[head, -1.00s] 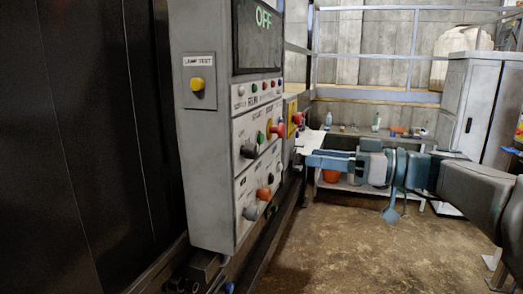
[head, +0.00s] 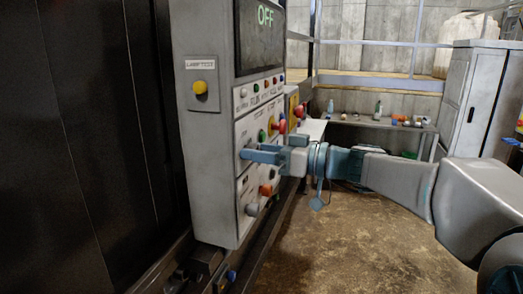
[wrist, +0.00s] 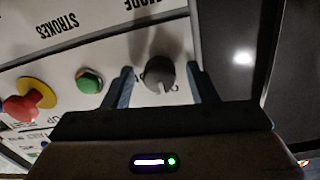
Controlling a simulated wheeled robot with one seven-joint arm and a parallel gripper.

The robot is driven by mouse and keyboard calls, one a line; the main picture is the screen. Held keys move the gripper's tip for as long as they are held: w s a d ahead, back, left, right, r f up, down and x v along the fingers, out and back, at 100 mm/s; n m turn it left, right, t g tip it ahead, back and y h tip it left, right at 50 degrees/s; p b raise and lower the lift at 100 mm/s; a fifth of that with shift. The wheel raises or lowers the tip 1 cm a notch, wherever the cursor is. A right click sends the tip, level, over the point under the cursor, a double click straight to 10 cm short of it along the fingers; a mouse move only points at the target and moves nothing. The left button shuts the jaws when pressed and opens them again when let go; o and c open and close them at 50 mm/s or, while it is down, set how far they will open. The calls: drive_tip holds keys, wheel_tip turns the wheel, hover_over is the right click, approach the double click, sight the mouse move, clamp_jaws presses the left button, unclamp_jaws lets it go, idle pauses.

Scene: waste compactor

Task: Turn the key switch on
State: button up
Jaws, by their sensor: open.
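A grey rotary knob (wrist: 160,75), which looks like the key switch, sits on the white control panel. In the wrist view it lies between the two blue fingers of my gripper (wrist: 163,80), with gaps on both sides. My gripper is open, and the fingers do not press on the knob. In the head view my gripper (head: 258,153) is at the panel's left part and largely hides the knob. The panel's screen (head: 262,38) reads OFF in green.
A green button (wrist: 89,80) and a red emergency button on a yellow base (wrist: 30,100) are beside the knob. A yellow lamp test button (head: 200,87) is on the cabinet's side. A table (head: 345,122) and a grey locker (head: 470,100) stand behind. The floor at right is clear.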

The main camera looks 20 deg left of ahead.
drive_tip(key=shift+c, duration=0.2)
drive_tip(key=c, duration=0.9)
drive_tip(key=shift+f+m+b, duration=0.15)
drive_tip(key=shift+m+b, duration=0.15)
drive_tip(key=shift+b, duration=0.3)
drive_tip(key=shift+m+b, duration=2.65)
drive_tip(key=shift+m, duration=2.95)
drive_tip(key=shift+w, duration=0.1)
